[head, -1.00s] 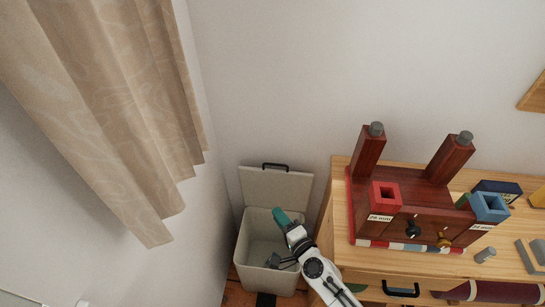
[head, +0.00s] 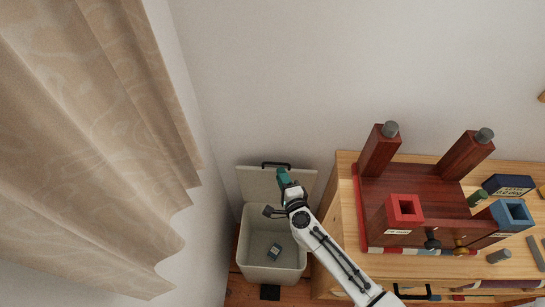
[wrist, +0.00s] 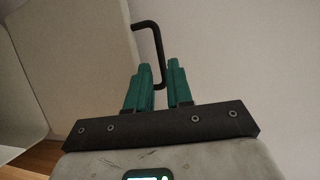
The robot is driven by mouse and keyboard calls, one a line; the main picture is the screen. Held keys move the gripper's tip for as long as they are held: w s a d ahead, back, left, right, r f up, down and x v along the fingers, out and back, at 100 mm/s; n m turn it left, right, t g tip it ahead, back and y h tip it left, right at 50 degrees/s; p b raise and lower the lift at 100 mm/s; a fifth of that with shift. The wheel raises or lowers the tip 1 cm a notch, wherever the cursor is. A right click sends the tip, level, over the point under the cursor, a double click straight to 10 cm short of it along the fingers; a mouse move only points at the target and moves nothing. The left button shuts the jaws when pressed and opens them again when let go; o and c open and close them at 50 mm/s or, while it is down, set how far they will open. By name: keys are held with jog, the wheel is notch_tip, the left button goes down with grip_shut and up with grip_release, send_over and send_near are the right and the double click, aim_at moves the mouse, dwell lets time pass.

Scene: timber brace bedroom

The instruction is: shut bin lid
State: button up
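The pale grey bin (head: 272,275) stands on the floor between the wall and the wooden cabinet. Its lid (head: 258,184) is open, tilted up against the back wall, with a black handle (head: 276,165) at its top edge. My gripper (head: 283,175) is over the right part of the lid, just below the handle. In the wrist view, the green fingers (wrist: 159,72) are a small gap apart. The handle (wrist: 158,50) rises beyond them, its lower end seen in the gap. The lid (wrist: 80,60) fills the left there. Contact with the handle cannot be told.
A small dark object (head: 274,252) lies inside the bin. The wooden cabinet (head: 345,215) stands close on the right, bearing a dark red wooden model (head: 425,185). A beige curtain (head: 90,130) hangs on the left, and walls are close behind and left.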

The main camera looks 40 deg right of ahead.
jog(key=b+x, duration=0.2)
jog(key=x, duration=0.6)
jog(key=shift+w+d, duration=0.15)
jog(key=shift+w, duration=0.1)
jog(key=shift+c, duration=0.2)
grip_shut()
